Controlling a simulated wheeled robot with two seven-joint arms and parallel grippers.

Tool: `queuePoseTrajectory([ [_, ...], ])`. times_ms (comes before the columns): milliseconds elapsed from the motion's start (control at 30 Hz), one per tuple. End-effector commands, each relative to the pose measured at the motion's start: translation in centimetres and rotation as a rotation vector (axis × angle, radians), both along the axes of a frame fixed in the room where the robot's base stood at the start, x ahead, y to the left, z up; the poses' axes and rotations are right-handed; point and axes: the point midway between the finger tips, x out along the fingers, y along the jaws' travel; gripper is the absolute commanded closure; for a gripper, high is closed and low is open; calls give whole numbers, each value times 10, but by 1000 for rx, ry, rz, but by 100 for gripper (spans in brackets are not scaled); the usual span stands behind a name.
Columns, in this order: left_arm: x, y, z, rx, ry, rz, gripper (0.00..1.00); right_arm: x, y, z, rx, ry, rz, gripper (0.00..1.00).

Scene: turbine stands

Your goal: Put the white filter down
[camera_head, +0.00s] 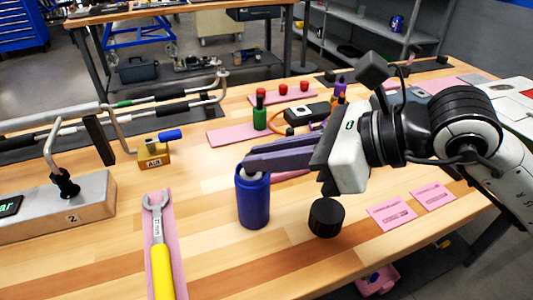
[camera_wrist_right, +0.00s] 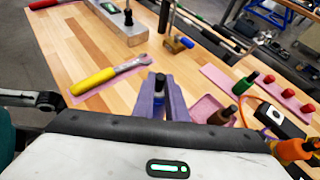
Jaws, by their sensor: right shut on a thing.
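I cannot make out a white filter in either view. My right gripper (camera_head: 250,163) reaches in from the right with its long purple fingers closed at the top of a dark blue cylinder (camera_head: 254,203). The blue cylinder is upright; whether its base rests on the table is hard to tell. In the right wrist view the purple fingertips (camera_wrist_right: 160,82) close around a small dark piece, and the fingers hide most of what is below. My left gripper is not in view.
A yellow-handled wrench (camera_head: 160,255) lies on a pink mat left of the blue cylinder. A black cylinder (camera_head: 326,217) stands to its right, near pink cards (camera_head: 392,212). A green bottle (camera_head: 260,115) stands behind. Bare wood lies in front of the blue cylinder.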

Motion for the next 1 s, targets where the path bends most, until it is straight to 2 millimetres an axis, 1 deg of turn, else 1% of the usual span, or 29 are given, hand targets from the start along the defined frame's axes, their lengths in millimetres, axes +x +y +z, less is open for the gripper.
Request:
queuePoseTrajectory([
  [100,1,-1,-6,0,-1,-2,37,0,0,-6,1,0,0,100],
  [133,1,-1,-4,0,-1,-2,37,0,0,-4,1,0,0,85],
  [200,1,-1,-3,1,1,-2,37,0,0,-3,0,0,0,73],
  [233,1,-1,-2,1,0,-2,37,0,0,-3,0,0,0,69],
  [533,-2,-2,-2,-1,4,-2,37,0,0,-2,1,0,0,69],
  [667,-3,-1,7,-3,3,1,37,0,-1,6,1,-1,-1,69],
  [700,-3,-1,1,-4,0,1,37,-2,-7,5,0,-3,-4,69],
  [767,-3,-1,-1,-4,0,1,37,-6,-17,9,-1,-4,-6,69],
  [1000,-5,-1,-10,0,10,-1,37,-28,-59,34,-2,-2,-7,69],
])
